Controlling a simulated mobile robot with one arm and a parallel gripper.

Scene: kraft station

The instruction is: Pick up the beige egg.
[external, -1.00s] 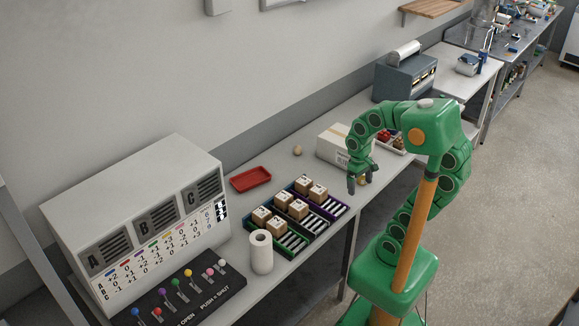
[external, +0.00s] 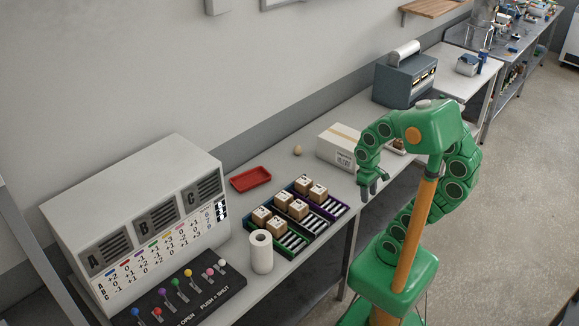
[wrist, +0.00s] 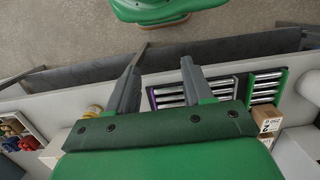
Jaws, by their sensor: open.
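The beige egg (external: 297,151) sits on the bench near the wall, between the red tray and the white carton. Nothing touches it. My gripper (external: 371,193) hangs near the bench's front edge, to the right of the egg and nearer the front, well apart from it. In the wrist view my gripper (wrist: 163,60) has its two fingers spread with nothing between them. I do not see the egg in the wrist view.
A white carton (external: 340,150) stands between the egg and my arm's side. A red tray (external: 250,179), racks with several small boxes (external: 298,208) and a paper roll (external: 262,252) stand to the left. A yellowish round item (wrist: 93,111) lies near my gripper.

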